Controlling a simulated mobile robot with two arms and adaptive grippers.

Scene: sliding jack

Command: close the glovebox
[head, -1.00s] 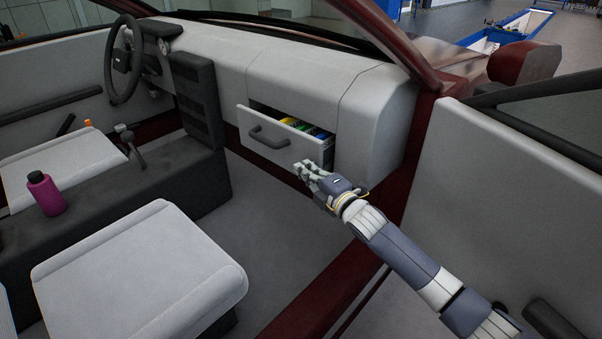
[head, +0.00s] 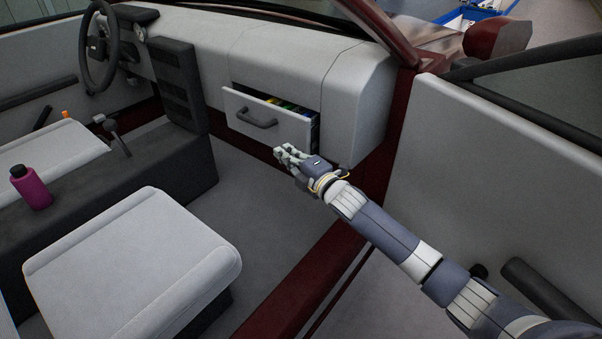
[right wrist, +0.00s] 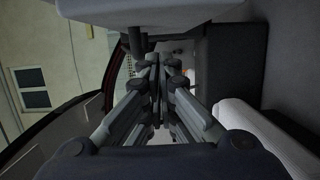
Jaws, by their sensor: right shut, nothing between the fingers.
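The glovebox is a light grey drawer (head: 286,128) in the dashboard, with a dark bar handle (head: 257,118) on its front. It stands partly pulled out, and colored items (head: 285,103) show through the gap at its top. My right gripper (head: 283,153) is shut and empty at the lower right part of the drawer front; whether it touches the front I cannot tell. In the right wrist view my right gripper's fingers (right wrist: 158,72) are close together, under a pale panel that may be the drawer front. My left gripper is out of view.
A grey seat (head: 130,260) is at the lower left, and a purple bottle (head: 32,188) stands on the dark center console (head: 95,190). The dark red door sill (head: 300,270) runs below my right arm. The open door (head: 500,180) is at the right. The footwell floor is clear.

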